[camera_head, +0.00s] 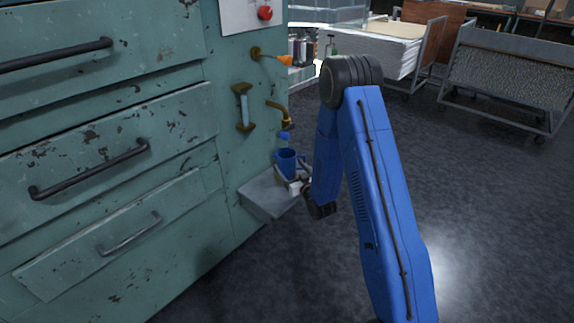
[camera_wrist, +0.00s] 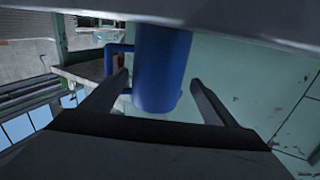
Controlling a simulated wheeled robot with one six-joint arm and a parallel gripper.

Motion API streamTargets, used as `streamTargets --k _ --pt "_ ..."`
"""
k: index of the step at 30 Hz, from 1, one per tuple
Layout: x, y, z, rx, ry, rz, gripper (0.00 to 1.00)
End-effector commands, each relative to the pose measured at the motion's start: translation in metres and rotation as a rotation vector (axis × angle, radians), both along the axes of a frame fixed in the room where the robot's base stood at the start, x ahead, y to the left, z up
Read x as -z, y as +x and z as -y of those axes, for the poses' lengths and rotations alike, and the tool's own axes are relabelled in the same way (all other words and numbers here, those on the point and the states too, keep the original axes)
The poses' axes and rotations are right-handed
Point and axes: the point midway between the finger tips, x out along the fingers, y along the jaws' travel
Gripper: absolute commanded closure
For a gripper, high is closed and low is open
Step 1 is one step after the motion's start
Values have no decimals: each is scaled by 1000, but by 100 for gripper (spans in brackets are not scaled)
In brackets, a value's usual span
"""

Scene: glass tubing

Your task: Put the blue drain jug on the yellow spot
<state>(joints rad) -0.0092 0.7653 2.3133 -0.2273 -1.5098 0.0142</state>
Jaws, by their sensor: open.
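The blue drain jug (camera_head: 286,161) stands upright at a small grey shelf (camera_head: 262,199) on the side of the green cabinet, below a brass tap (camera_head: 284,117). My gripper (camera_head: 300,184) is at the jug, low on its near side. In the wrist view the jug (camera_wrist: 161,70) is between the two open fingers (camera_wrist: 158,84), with its handle toward the left finger. I cannot tell whether either finger touches it. No yellow spot is visible in either view.
The green cabinet (camera_head: 110,165) with dark drawer handles fills the left. A yellow lever (camera_head: 272,57), a sight glass (camera_head: 243,107) and a red button (camera_head: 265,13) are on its side. Carts (camera_head: 510,75) stand at the back right. The dark floor (camera_head: 490,220) at right is clear.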

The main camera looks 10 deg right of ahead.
Motion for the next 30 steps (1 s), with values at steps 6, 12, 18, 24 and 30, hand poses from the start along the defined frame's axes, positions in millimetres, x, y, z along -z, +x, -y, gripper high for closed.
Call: streamTargets --k 6,12,18,24,30 --pt "1 -43 11 1 1 -2 19" --pt "1 -69 17 2 0 -1 19" --pt "0 -81 20 1 0 -1 19" --pt "-6 -80 20 3 -7 -9 19" --pt "-33 -74 23 16 -50 -78 19"
